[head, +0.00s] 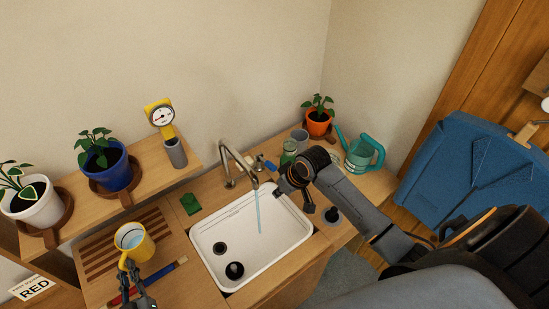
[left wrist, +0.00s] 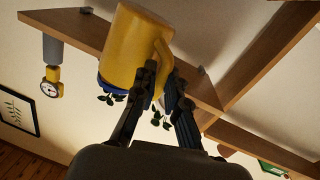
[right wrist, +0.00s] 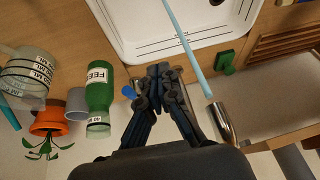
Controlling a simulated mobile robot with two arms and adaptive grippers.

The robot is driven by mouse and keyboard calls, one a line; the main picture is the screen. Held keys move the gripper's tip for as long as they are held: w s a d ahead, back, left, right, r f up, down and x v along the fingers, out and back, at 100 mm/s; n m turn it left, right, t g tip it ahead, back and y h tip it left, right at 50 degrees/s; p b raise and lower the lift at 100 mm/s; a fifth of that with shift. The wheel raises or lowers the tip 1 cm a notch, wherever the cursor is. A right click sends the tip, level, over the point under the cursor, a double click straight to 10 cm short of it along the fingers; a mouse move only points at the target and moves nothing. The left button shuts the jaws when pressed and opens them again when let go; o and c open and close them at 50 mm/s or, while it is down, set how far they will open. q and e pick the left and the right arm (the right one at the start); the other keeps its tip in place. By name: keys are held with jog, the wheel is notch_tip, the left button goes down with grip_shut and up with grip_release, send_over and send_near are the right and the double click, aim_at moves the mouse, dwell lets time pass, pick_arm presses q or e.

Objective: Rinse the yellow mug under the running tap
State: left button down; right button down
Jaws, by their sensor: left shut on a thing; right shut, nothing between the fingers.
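The yellow mug (head: 135,243) is over the wooden drainboard, left of the sink; its inside looks pale bluish. My left gripper (head: 143,287) is shut on the mug's handle; the mug also shows large in the left wrist view (left wrist: 130,45). The metal tap (head: 229,160) stands behind the sink. A thin blue-white water stream (head: 257,212) falls from it into the white sink (head: 272,249), right of the mug and apart from it. My right gripper (head: 282,187) is shut and empty near the tap's blue lever (head: 270,166), which also shows in the right wrist view (right wrist: 129,92).
A black plug (head: 235,270) lies in the sink. A green FEED bottle (right wrist: 100,88), an orange plant pot (head: 318,123) and a teal watering can (head: 362,155) stand at right. A shelf (head: 150,162) with plants overhangs the left side.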

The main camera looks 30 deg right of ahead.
jog(key=w+d+r+m+t, duration=0.2)
jog(key=w+d+r, duration=0.4)
jog(key=w+d, duration=0.5)
jog(key=b, duration=0.8)
send_over(269, 162)
jog(key=d, duration=0.2)
notch_tip(269, 162, down, 9)
jog(key=shift+s+a+f+y, duration=0.2)
jog(key=shift+s+f, duration=0.2)
jog(key=shift+f, duration=0.15)
jog(key=shift+s+a+f+y, duration=0.1)
jog(key=shift+s+a+f, duration=0.05)
jog(key=shift+s+f, duration=0.35)
jog(key=shift+s+f+b, duration=0.1)
jog(key=shift+f+b, duration=0.3)
jog(key=shift+a, duration=0.1)
